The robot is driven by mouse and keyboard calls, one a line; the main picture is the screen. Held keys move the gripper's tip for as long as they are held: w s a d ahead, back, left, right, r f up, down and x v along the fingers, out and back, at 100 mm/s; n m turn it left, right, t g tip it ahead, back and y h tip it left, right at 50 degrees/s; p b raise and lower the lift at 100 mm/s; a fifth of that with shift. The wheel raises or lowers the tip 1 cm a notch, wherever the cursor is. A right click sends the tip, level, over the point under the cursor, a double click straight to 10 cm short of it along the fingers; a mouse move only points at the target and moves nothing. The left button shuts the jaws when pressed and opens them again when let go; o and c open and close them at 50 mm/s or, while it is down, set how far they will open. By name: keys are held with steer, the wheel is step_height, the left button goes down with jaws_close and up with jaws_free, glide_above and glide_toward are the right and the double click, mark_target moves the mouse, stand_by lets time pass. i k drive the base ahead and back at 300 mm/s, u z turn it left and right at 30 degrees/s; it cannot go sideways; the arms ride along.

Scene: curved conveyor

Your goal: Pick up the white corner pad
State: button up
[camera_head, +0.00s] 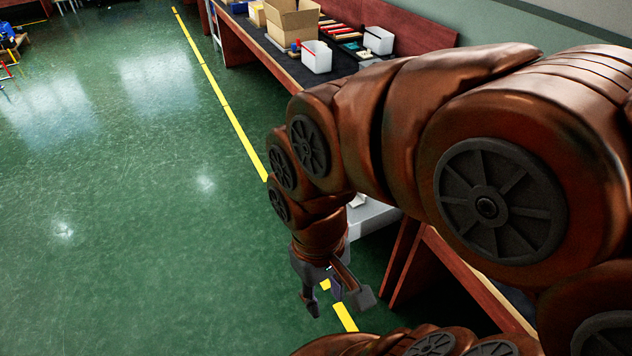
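My gripper (337,298) hangs from my copper-coloured arm, pointing down above the green floor and the yellow line. Its fingers are spread apart, with nothing visible between them. I cannot clearly make out the white corner pad. A small pale piece (358,201) shows on a light grey surface (372,217) just behind my wrist, partly hidden by my arm. I cannot tell whether it is the pad. My gripper is below and left of it in the picture, apart from it.
A dark-topped bench (285,60) with red-brown panels runs along the right, largely hidden by my arm. It carries an open cardboard box (291,22), a white bin (316,58), another white bin (379,41) and several small parts. The green floor (130,200) at left is clear.

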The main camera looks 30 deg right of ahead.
mark_target(361, 199)
steer(key=z, duration=0.75)
steer(key=i, duration=0.5)
steer(key=u, duration=0.05)
steer(key=k, duration=0.75)
steer(key=u, duration=1.2)
steer(key=i, duration=1.25)
steer(key=z, duration=0.35)
steer(key=i, duration=1)
steer(key=z, duration=0.8)
